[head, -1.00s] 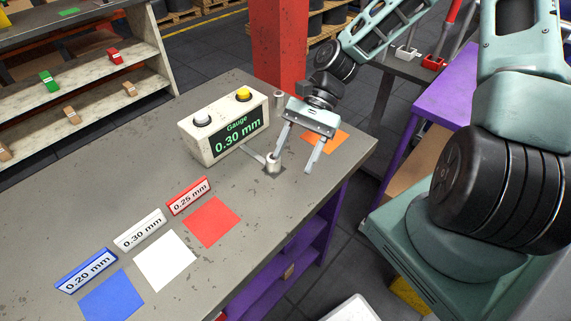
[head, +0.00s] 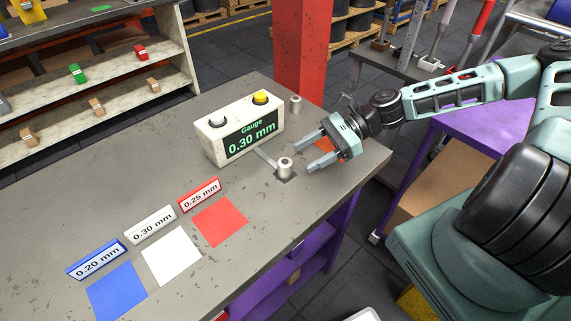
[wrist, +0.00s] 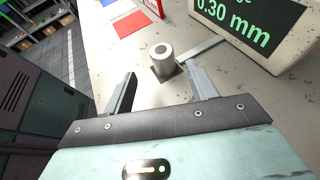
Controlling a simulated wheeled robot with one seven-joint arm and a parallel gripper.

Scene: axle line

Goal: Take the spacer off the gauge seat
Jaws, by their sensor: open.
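The spacer (head: 285,165) is a small pale metal ring with a hole in its top. It sits upright on the gauge seat (head: 287,178), a dark square patch at the end of a flat metal arm from the gauge (head: 243,130). The gauge display reads 0.30 mm. My gripper (head: 302,155) is open and empty, just right of the spacer, its fingers pointing at it. In the wrist view the spacer (wrist: 161,59) stands ahead of the fingertips, roughly between their lines, and my gripper (wrist: 163,75) does not touch it.
Blue (head: 117,290), white (head: 171,256) and red (head: 220,222) squares lie along the bench, with labels 0.20, 0.30 and 0.25 mm behind them. Another metal ring or post (head: 295,104) stands behind the gauge. A red pillar (head: 301,50) rises behind the bench.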

